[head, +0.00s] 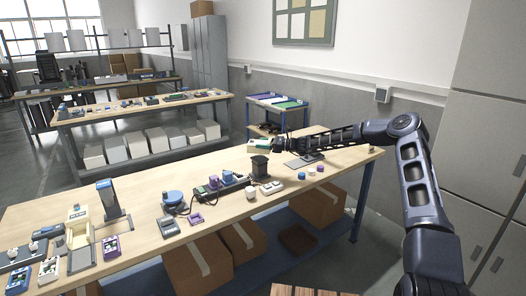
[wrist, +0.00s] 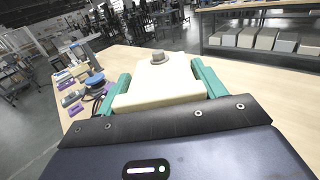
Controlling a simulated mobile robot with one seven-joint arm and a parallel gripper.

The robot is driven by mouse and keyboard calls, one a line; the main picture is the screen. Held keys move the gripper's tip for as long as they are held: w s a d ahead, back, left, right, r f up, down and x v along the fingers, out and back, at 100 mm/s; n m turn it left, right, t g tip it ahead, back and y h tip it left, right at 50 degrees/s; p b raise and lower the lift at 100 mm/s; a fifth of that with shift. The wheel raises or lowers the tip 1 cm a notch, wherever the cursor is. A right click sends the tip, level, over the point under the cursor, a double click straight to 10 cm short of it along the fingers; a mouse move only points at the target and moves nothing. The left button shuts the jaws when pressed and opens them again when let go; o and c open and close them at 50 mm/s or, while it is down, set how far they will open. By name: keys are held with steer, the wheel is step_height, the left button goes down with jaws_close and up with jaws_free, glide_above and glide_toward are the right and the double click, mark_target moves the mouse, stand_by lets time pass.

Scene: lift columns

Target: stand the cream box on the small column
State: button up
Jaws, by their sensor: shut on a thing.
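My gripper (wrist: 160,92) has teal fingers, shut on both sides of the cream box (wrist: 150,75). A small grey knob-like piece (wrist: 158,57) shows at the box's far end; I cannot tell whether it is part of the box. In the head view, the cream box (head: 258,148) is at my gripper (head: 276,146), above the far side of the bench. The short black column (head: 260,167), which looks like the small column, stands upright on the bench just below and in front of the box in the picture. I cannot tell the gap between them. The wrist view does not clearly show this column.
A taller dark column (head: 109,197) stands at the left of the wooden bench (head: 150,245). A blue round device (head: 173,198), a grey two-part piece (head: 271,187) and small caps (head: 300,176) lie near the middle. A dark plate (head: 303,160) lies under my arm.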

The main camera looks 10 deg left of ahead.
steer(key=shift+f, duration=1.8)
steer(key=shift+f, duration=0.15)
steer(key=o, duration=1.2)
steer(key=shift+o, duration=0.2)
steer(key=shift+r, duration=0.2)
steer(key=d, duration=1.2)
